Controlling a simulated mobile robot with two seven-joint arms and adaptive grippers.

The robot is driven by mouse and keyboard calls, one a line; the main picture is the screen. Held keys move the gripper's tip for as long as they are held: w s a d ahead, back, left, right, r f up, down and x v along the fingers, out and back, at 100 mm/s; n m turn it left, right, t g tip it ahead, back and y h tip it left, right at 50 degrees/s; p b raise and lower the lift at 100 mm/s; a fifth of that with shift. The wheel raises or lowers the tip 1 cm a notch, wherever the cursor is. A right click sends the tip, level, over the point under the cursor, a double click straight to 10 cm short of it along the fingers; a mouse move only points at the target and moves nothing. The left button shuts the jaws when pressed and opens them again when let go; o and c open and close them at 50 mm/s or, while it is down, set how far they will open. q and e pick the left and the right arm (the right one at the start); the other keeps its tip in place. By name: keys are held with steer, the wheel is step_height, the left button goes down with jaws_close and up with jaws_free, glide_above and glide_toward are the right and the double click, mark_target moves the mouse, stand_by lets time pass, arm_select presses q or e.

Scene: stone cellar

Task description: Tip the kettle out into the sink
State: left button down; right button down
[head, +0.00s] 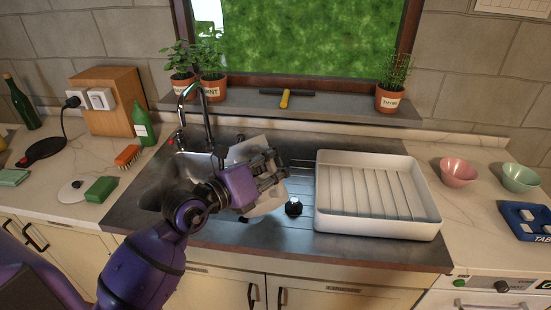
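The kettle (268,207) is a white body, mostly hidden behind my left gripper, at the right side of the sink basin. It looks tilted, with pale parts showing above and below the gripper. My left gripper (270,172) reaches in from the lower left and appears shut on the kettle; the grip itself is hidden. The steel sink (186,162) has its basin at left, partly covered by my arm. The tap (207,120) stands behind the basin. My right gripper is not in view.
A white dish rack (428,212) stands on the drainer at right, with a small black object (293,207) beside it. At left are a green bottle (143,124), brush (127,156), green sponge (101,189) and round black pad (42,150). Potted herbs (212,86) line the sill.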

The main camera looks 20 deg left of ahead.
arm_select(q)
steer(key=shift+r, duration=0.15)
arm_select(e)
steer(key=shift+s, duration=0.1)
arm_select(q)
steer(key=shift+s+d+f+m+b, duration=0.1)
steer(key=shift+d+f+m+b, duration=0.15)
steer(key=shift+f+m, duration=0.35)
steer(key=shift+r, duration=0.15)
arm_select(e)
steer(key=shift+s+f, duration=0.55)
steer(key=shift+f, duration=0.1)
